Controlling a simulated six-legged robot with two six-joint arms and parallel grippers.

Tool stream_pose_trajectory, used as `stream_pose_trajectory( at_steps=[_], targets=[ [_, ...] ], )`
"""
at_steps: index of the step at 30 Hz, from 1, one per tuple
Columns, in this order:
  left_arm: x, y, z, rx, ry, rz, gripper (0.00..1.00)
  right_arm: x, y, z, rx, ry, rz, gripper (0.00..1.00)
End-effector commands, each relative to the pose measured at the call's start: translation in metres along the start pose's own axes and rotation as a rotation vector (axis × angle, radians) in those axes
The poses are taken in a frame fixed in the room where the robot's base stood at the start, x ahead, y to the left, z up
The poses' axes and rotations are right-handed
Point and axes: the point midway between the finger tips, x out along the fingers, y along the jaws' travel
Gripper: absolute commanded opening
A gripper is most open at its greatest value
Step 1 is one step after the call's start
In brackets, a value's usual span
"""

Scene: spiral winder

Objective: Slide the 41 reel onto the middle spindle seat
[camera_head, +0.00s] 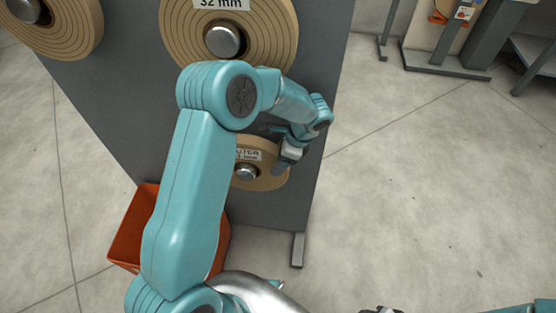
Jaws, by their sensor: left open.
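A tan wound reel (267,180) sits low on the grey panel, around a metal spindle end (246,173). Its white label is partly covered; I can read "UTER" and "mm", but not the number clearly. My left gripper (278,146) is open at the upper right part of this reel, in front of its rim. I cannot tell whether its fingers touch the reel. My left arm hides the reel's left side and part of the panel. At the bottom edge, a dark part that may be my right gripper (380,309) barely shows.
A larger reel marked "32 mm" (272,34) is on the panel above, and another reel (72,30) is at the upper left. The grey panel (130,110) stands on a metal foot. An orange bin (130,231) is on the floor at left. Floor to the right is clear.

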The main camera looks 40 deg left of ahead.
Motion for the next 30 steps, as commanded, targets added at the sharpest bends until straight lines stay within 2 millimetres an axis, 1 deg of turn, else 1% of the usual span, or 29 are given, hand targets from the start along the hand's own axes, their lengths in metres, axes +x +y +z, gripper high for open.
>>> stream_pose_trajectory(
  at_steps=[1,5,14,15,17,18,20,21,23,24,26,27,28,30],
  targets=[
    [0.0063,-0.0003,-0.0003,0.001,0.0,0.002,0.69,0.0003,0.0001,0.0,0.0,0.0,0.0,0.43],
    [0.0142,-0.0005,-0.0001,0.002,0.0,0.0,0.69,0.0004,0.0002,0.0,0.0,0.0,0.0,0.43],
    [0.016,-0.0005,-0.0004,0.001,0.001,-0.001,0.69,0.0004,0.0002,0.0,0.0,0.0,0.0,0.43],
    [0.0159,-0.0005,-0.0004,0.001,0.001,-0.001,0.56,0.0004,0.0002,0.0,0.0,0.0,0.0,0.43],
    [0.0158,-0.0005,-0.0004,0.001,0.001,-0.001,0.37,0.0004,0.0002,0.0,0.0,0.0,0.0,0.43],
    [0.0158,-0.0005,-0.0004,0.001,0.001,-0.001,0.24,0.0004,0.0002,0.0,0.0,0.0,0.0,0.43],
    [0.0158,-0.0005,-0.0004,0.001,0.001,-0.001,0.04,0.0004,0.0002,0.0,0.0,0.0,0.0,0.43],
    [0.0157,-0.0005,-0.0004,0.001,0.001,-0.001,0.0,0.0004,0.0002,0.0,0.0,0.0,0.0,0.43],
    [0.0157,-0.0005,-0.0004,0.001,0.001,-0.001,0.0,0.0004,0.0002,0.0,0.0,0.0,0.0,0.43],
    [0.0157,-0.0005,-0.0003,0.001,0.001,-0.001,0.41,0.0004,0.0002,0.0,0.0,0.0,0.0,0.43],
    [0.0156,-0.0006,-0.0003,0.001,0.001,-0.001,0.21,0.0004,0.0002,0.0,0.0,0.0,0.0,0.43],
    [0.0156,-0.0005,-0.0003,0.001,0.001,-0.001,0.08,0.0004,0.0002,0.0,0.0,0.0,0.0,0.43],
    [0.0156,-0.0006,-0.0003,0.001,0.001,-0.001,0.0,0.0004,0.0002,0.0,0.0,0.0,0.0,0.43],
    [0.0156,-0.0006,-0.0003,0.001,0.001,-0.001,0.0,0.0004,0.0001,0.0,0.0,0.0,0.0,0.43]
  ],
)
